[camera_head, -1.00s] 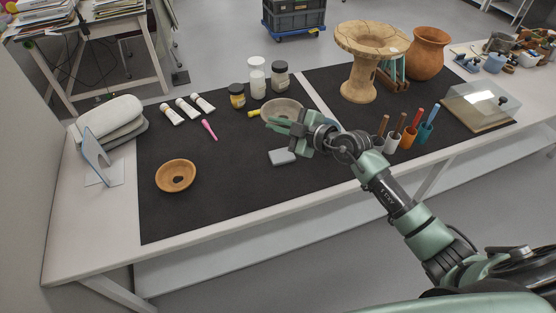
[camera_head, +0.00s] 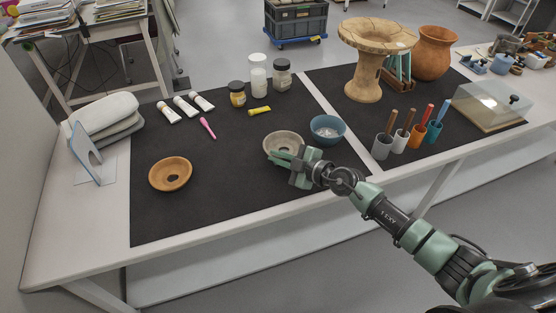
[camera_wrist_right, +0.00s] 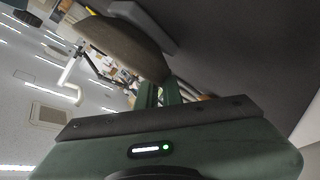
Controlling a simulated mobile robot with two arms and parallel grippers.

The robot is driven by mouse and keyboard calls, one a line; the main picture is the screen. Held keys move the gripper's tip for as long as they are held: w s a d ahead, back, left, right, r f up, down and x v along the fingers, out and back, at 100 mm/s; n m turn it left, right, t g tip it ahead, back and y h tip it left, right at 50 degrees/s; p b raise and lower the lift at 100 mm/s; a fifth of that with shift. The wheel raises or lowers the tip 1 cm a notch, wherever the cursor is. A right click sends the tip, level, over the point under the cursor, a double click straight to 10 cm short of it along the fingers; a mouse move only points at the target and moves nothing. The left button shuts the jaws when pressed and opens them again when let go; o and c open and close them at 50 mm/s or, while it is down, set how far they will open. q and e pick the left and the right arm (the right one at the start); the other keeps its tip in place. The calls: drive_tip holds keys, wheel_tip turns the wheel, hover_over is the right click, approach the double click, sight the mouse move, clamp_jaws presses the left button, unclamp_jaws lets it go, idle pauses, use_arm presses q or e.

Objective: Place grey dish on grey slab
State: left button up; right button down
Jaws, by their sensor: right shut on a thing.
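The grey dish (camera_head: 284,141) is round with a hollow middle, near the centre of the dark mat in the head view. My right gripper (camera_head: 283,160) is shut on the near side of its rim. In the wrist view the dish (camera_wrist_right: 122,45) looks tilted in that frame, with the green fingers (camera_wrist_right: 160,92) at its edge. The grey slab is hidden in the head view behind the dish and gripper. A flat grey piece close beside the dish in the wrist view looks like the slab (camera_wrist_right: 150,25); I cannot tell whether they touch. My left gripper is out of view.
A blue bowl (camera_head: 327,129) stands just right of the dish. Cups with tools (camera_head: 383,146) stand farther right. A yellow tube (camera_head: 260,110) and jars (camera_head: 258,80) are behind. An orange dish (camera_head: 170,174) lies left, with clear mat (camera_head: 225,180) between.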

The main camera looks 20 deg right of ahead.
drive_tip(key=shift+r, duration=0.1)
drive_tip(key=c, duration=2)
unclamp_jaws()
drive_tip(key=o, duration=0.4)
drive_tip(key=shift+o, duration=0.2)
drive_tip(key=shift+s+d, duration=0.15)
drive_tip(key=shift+s, duration=0.1)
drive_tip(key=p+v, duration=0.1)
drive_tip(key=v, duration=1)
drive_tip(key=shift+s+r+p, duration=0.2)
drive_tip(key=shift+s+p, duration=0.05)
drive_tip(key=shift+p, duration=0.1)
